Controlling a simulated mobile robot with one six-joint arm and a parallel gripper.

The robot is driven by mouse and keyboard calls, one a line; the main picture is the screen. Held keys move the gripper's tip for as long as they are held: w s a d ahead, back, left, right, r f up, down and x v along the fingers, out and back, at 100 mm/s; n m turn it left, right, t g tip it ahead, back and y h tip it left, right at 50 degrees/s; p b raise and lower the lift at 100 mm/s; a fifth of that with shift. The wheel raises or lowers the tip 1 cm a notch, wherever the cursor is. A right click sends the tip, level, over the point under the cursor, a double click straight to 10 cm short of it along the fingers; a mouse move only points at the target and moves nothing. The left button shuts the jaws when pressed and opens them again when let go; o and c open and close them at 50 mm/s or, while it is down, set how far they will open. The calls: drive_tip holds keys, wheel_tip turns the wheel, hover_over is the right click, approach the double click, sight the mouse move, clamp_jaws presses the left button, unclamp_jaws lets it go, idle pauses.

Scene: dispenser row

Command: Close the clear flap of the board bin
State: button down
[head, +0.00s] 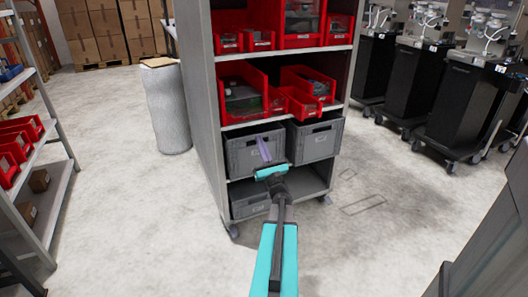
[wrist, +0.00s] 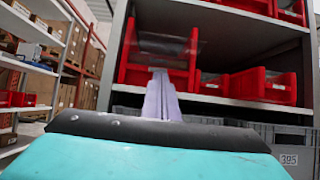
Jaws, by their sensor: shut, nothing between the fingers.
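A large red bin (head: 240,118) sits at the left of the middle shelf in the head view, with dark and greenish contents behind its open front. I take it to be the board bin. In the wrist view the same red bin (wrist: 193,62) is ahead and above, with a greyish see-through sheet (wrist: 170,42) across its upper front that looks like the clear flap, tilted outward. Its exact angle is unclear. My gripper (head: 263,148) has its pale purple fingers shut and empty, in front of and below the bin. The fingers (wrist: 161,88) point up toward it in the wrist view.
Smaller red bins (head: 300,101) stand to the right on the same shelf. Grey crates (head: 315,138) fill the shelf below, behind my gripper. The grey cabinet side (head: 203,100) bounds the left.

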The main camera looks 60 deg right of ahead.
sight(250, 113)
wheel_tip(250, 113, up, 6)
drive_tip(key=w+d, duration=0.2)
drive_tip(key=w, duration=0.1)
drive_tip(key=shift+f, duration=0.15)
idle(0.5)
